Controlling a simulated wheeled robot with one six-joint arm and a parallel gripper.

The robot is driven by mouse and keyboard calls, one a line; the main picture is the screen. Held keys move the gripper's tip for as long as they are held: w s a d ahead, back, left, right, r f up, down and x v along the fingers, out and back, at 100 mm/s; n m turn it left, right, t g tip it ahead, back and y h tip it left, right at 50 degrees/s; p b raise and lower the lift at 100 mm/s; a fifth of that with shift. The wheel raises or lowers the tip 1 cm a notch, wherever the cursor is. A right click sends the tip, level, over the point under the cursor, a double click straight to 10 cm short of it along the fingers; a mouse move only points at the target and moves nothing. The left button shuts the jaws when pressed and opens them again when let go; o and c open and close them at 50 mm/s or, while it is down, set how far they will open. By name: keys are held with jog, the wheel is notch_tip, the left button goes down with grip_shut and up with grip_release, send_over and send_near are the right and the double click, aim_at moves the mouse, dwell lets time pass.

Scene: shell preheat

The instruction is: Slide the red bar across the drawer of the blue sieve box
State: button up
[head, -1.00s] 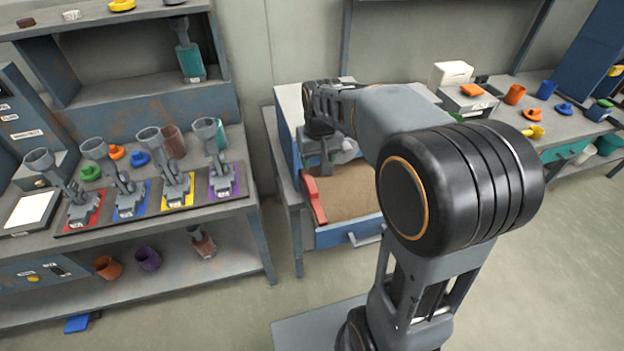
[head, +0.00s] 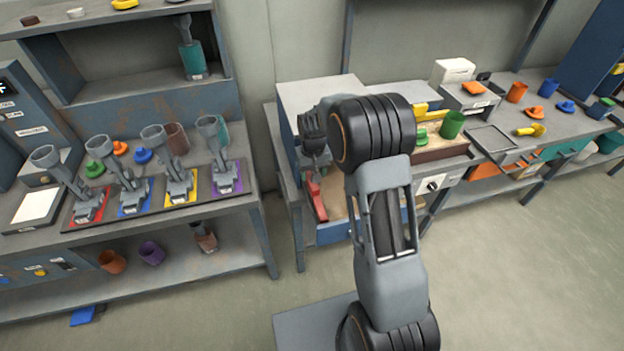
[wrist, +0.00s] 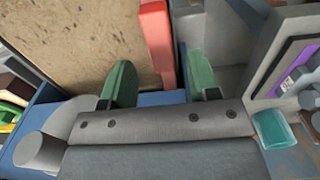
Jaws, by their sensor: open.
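The blue sieve box (head: 311,87) stands on the middle bench with its drawer (head: 333,233) pulled out. A tan, sand-like bed (head: 335,200) lies in the drawer, partly hidden by my arm. The red bar (head: 316,197) lies along the drawer's left side. My gripper (head: 318,163) is over the drawer's back left, at the bar's far end. In the wrist view my gripper (wrist: 160,66) is open, and the red bar (wrist: 157,42) shows between its green fingers, apart from both. The tan bed (wrist: 70,40) shows at left there. Whether the fingertips reach the bar's height I cannot tell.
A left bench holds several grey holders on coloured pads, such as the purple one (head: 228,178). On the right are a green cup (head: 452,124), a grey tray (head: 492,138) and an orange cup (head: 517,92).

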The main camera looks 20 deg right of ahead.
aim_at(313, 186)
jog(key=shift+f, duration=1.9)
jog(key=shift+c, duration=0.4)
grip_shut()
